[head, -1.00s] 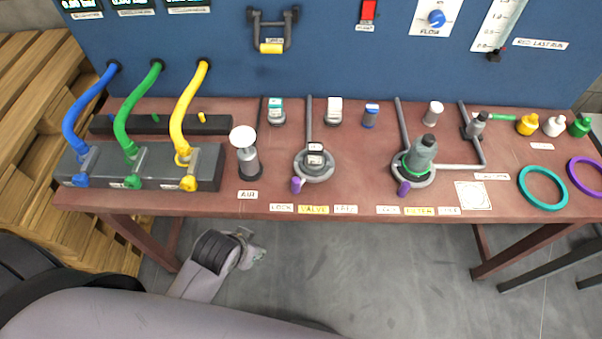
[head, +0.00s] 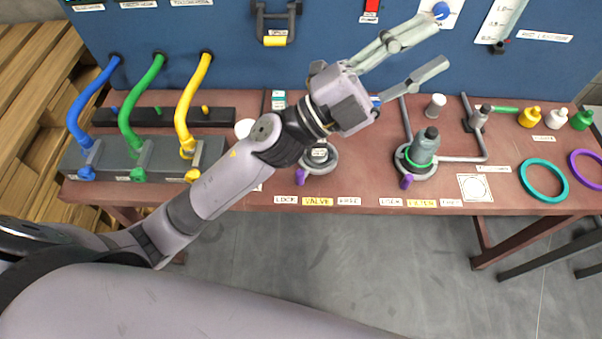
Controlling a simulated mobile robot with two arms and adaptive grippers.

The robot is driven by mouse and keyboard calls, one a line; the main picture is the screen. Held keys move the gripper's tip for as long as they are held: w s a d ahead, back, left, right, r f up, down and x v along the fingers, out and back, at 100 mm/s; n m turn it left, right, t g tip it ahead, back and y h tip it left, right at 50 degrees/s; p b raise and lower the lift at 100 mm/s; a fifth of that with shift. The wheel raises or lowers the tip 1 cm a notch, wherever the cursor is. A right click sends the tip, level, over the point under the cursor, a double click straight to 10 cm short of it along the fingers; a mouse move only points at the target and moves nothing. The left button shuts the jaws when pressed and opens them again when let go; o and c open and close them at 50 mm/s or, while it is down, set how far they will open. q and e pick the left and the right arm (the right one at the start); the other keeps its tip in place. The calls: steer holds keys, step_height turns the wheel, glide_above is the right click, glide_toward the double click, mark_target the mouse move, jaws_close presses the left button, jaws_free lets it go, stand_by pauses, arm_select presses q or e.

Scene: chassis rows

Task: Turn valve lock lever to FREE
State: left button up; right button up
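The valve lock lever (head: 300,177) is a short purple handle at the lower left of the grey ring of the valve (head: 333,162), in the head view. It points down, nearest the LOCK label (head: 286,200); the VALVE label (head: 318,202) and FREE label (head: 349,201) are to its right. My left forearm and wrist hide the valve's upper part. My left gripper (head: 440,40) is open and empty, its fingers spread before the blue panel, up and right of the valve. One fingertip overlaps the blue FLOW knob (head: 440,9); I cannot tell whether they touch. My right gripper is not in view.
A filter (head: 424,147) with a similar purple lever (head: 406,181) stands to the right. Blue, green and yellow hoses (head: 195,90) run to a grey block at left. Teal and purple rings lie at right. The table's front strip is mostly clear.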

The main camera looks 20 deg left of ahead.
arm_select(q)
steer(key=s+d+m+g+h, duration=0.2)
steer(key=s+d+m+g, duration=0.25)
steer(key=m+g, duration=0.4)
steer(key=m+g+y, duration=0.4)
steer(key=m+y, duration=0.4)
steer(key=y, duration=1.5)
glide_toward(301, 171)
step_height(301, 171, down, 12)
steer(key=p, duration=0.3)
